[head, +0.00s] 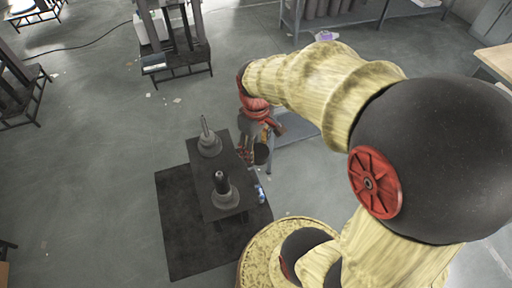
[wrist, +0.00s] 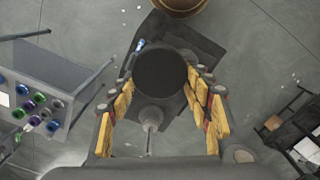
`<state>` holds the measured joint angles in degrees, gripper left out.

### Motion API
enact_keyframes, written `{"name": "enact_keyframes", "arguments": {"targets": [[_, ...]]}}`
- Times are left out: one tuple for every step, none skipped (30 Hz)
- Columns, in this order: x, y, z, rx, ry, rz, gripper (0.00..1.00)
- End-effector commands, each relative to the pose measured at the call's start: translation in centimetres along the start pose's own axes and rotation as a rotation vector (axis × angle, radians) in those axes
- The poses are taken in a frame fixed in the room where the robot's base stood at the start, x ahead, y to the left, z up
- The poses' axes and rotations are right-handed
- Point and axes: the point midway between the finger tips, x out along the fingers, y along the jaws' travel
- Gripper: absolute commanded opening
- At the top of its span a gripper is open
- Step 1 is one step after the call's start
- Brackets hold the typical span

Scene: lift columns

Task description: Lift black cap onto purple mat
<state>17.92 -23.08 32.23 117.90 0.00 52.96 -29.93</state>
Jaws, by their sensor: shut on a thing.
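The black cap (wrist: 162,72) is a dark round piece between the fingers of my gripper (wrist: 160,88) in the wrist view. The yellow-padded fingers are shut on it from both sides. In the head view my gripper (head: 254,150) hangs beside the dark bench, with the cap (head: 261,154) a dark shape at its end. It appears held above the floor, apart from the bench. I cannot make out the purple mat with certainty; a small purple patch (head: 326,35) shows beyond my arm in the head view.
A blue item (head: 260,192) lies near the bench.

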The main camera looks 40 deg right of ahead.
Motion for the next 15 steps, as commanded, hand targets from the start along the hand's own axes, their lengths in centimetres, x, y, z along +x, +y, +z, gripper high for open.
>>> {"name": "enact_keyframes", "arguments": {"targets": [[-0.02, 0.0, -0.01, 0.0, 0.0, 0.0, 0.19], [-0.01, 0.0, -0.01, 0.0, 0.0, 0.0, 0.19], [0.0, 0.0, -0.01, 0.0, 0.0, 0.0, 0.19], [0.0, 0.0, -0.01, 0.0, 0.0, 0.0, 0.19], [0.0, 0.0, -0.01, 0.0, 0.0, 0.0, 0.19], [-0.01, 0.0, -0.01, 0.0, 0.0, 0.0, 0.19], [-0.02, 0.0, -0.01, 0.0, 0.0, 0.0, 0.19], [-0.04, 0.0, -0.01, 0.0, 0.0, 0.0, 0.19], [-0.1, 0.01, -0.01, 0.0, 0.0, 0.0, 0.19], [-0.17, 0.01, -0.01, 0.0, 0.0, 0.0, 0.19], [-0.26, 0.01, -0.01, 0.0, 0.0, 0.0, 0.19], [-0.4, 0.01, -0.02, 0.0, 0.001, 0.0, 0.19], [-0.53, 0.01, -0.02, 0.0, 0.001, 0.0, 0.19], [-0.67, 0.01, -0.02, 0.0, 0.001, 0.0, 0.19], [-0.87, 0.02, -0.03, 0.0, 0.001, 0.001, 0.19]]}}
